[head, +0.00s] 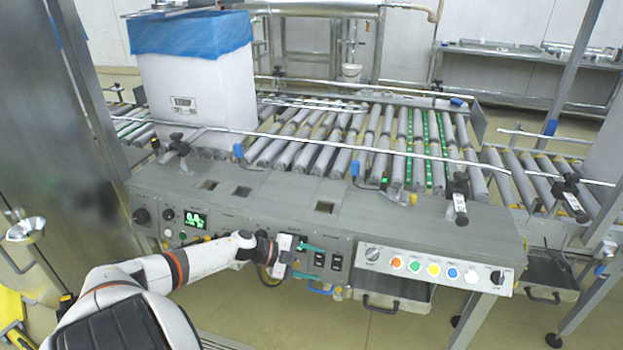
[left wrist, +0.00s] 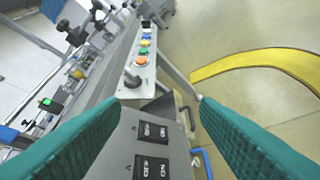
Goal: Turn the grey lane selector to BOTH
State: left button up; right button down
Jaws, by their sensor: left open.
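A grey knob (head: 372,253), which looks like the lane selector, is at the left end of the light button panel. In the left wrist view the grey knob (left wrist: 132,78) stands ahead, beyond the left fingertip. Its labels and pointer direction are too small to read. My left gripper (head: 318,263) is open and empty, in front of the console just left of that panel. Its teal fingers (left wrist: 160,100) spread on either side of two black rocker switches (left wrist: 152,148). The gripper is apart from the knob. My right gripper is not in view.
Orange, green, yellow, blue and white buttons (head: 433,269) run right of the knob to a black knob (head: 497,277). A roller conveyor (head: 330,140) lies behind the console (head: 270,205), with a white box (head: 195,95) with blue liner at left. Handles hang below the console.

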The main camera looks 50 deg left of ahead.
pick_arm(q)
jog(key=w+d+r+m+g+b, duration=0.2)
jog(key=w+d+m+g+b, duration=0.15)
jog(key=m, duration=0.85)
jog(key=w+d+r+m+g+b, duration=0.2)
jog(key=d+m, duration=0.3)
jog(key=m, duration=0.6)
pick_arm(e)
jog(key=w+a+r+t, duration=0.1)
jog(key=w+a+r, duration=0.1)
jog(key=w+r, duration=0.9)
pick_arm(q)
jog(key=w+a+r+m+y+b, duration=0.25)
jog(key=r+m+y+b, duration=0.3)
jog(key=m, duration=1.35)
send_near(368, 252)
jog(key=d+f, duration=0.3)
jog(key=b+x, duration=0.1)
jog(key=x, duration=0.2)
jog(key=shift+w+r, duration=0.1)
jog(key=shift+w, duration=0.05)
jog(key=shift+w+f, duration=0.25)
jog(key=shift+f, duration=0.3)
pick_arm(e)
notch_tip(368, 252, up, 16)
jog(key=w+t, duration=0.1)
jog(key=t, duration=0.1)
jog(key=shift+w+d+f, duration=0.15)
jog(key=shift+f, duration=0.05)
